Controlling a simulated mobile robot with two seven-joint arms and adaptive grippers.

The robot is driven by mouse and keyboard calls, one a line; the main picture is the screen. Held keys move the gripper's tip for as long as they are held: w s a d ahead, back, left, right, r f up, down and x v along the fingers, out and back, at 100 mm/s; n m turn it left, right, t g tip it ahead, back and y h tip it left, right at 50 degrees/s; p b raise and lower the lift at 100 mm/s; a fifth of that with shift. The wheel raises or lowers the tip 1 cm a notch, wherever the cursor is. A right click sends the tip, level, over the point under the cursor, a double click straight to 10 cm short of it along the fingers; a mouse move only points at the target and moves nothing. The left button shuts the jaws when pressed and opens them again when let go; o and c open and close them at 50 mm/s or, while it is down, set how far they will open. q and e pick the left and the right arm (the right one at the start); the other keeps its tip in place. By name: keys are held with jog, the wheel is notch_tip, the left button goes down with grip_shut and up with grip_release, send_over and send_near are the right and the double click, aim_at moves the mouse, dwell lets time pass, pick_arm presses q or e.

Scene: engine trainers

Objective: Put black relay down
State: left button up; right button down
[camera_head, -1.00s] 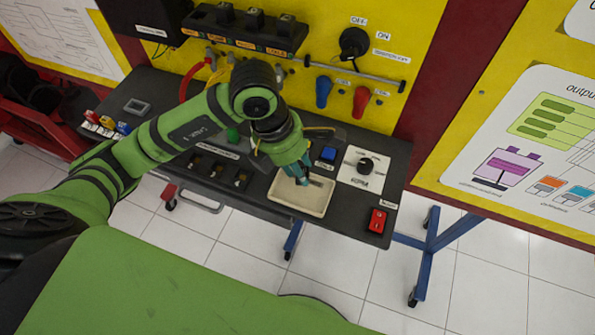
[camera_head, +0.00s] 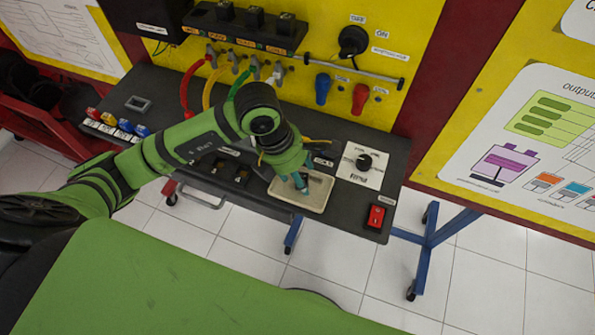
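My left gripper (camera_head: 299,184) points down into a shallow cream tray (camera_head: 321,204) on the dark bench, its teal fingers within the rim. The fingers are small and partly overlapped by the wrist, so I cannot tell whether they are open or shut. No black relay can be made out in them; it may be hidden. My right gripper is not in view.
A round black knob (camera_head: 365,161) on a white plate and a red switch (camera_head: 376,217) stand right of the tray. Blue (camera_head: 323,88) and red (camera_head: 360,98) handles hang on the yellow panel behind. My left arm covers part of the bench.

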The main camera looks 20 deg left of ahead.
pick_arm(q)
jog(key=shift+r, duration=0.2)
jog(key=shift+a+r, duration=0.1)
jog(key=shift+r, duration=0.25)
jog(key=b+v, duration=0.3)
jog(key=v, duration=0.8)
jog(key=shift+s+r, duration=0.1)
